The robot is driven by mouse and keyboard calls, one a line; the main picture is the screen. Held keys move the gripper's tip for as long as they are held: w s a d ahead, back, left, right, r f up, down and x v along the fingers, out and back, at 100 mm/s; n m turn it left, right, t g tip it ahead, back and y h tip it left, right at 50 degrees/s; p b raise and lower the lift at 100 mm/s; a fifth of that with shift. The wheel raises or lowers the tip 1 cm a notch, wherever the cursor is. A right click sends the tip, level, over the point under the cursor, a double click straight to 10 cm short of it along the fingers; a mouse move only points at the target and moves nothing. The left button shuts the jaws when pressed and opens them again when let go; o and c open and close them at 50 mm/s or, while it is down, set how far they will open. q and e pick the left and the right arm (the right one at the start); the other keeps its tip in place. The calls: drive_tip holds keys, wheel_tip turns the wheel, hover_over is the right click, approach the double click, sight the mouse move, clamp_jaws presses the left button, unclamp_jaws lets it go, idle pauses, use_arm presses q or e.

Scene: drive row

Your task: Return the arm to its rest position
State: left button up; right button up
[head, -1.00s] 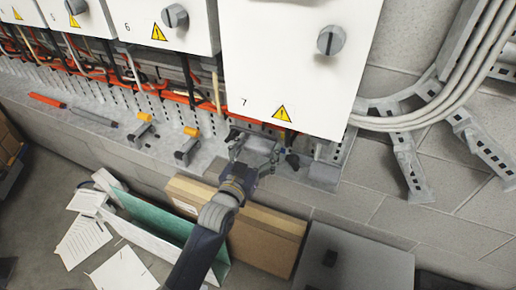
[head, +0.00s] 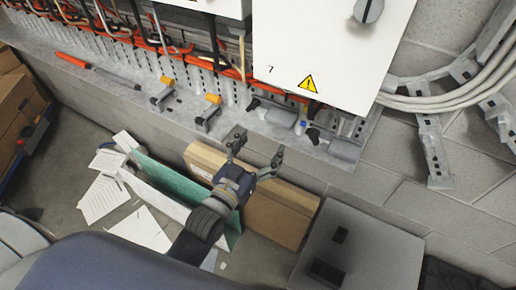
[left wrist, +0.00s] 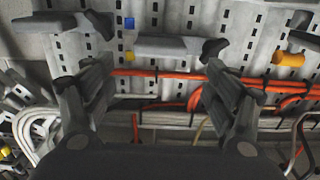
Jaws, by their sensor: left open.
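My left gripper (head: 255,150) is open and empty in the head view. It hangs above the cardboard box, in front of the grey ledge under the cabinets. Its two fingers also show spread apart in the left wrist view (left wrist: 160,90), with nothing between them. Beyond them in that view are a grey-handled tool (left wrist: 165,47) and orange cables (left wrist: 175,75). My right gripper does not show in either view.
The ledge (head: 150,105) holds a red-and-grey tool (head: 95,72), orange-topped clamps (head: 208,113) and grey-handled tools (head: 280,118). Cabinet 7 (head: 335,50) overhangs it.

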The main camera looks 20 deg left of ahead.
use_arm(q)
drive_tip(key=shift+s+a, duration=0.1)
drive_tip(key=shift+s, duration=0.45)
drive_tip(key=s+a+f+g, duration=0.1)
drive_tip(key=s+f+g, duration=0.2)
drive_tip(key=f, duration=0.9)
drive_tip(key=s+f+g+y, duration=0.15)
drive_tip(key=s+f, duration=0.25)
drive_tip(key=f, duration=0.8)
drive_tip(key=s+a+f+g, duration=0.1)
drive_tip(key=s+f+g, duration=0.25)
drive_tip(key=f, duration=0.85)
drive_tip(key=s+a+f+g, duration=0.2)
drive_tip(key=s+f, duration=0.4)
drive_tip(key=s, duration=0.3)
drive_tip(key=s+a+f+g+y, duration=0.1)
drive_tip(key=s+a+f+g, duration=0.1)
drive_tip(key=s+f, duration=0.4)
drive_tip(key=s+a+f+g+y, duration=0.1)
drive_tip(key=s+a+f+g, duration=0.2)
drive_tip(key=s+f, duration=0.4)
drive_tip(key=s+g, duration=0.1)
drive_tip(key=s, duration=0.6)
drive_tip(key=shift+s+g, duration=0.2)
drive_tip(key=shift+g, duration=0.1)
drive_tip(key=shift+a, duration=0.1)
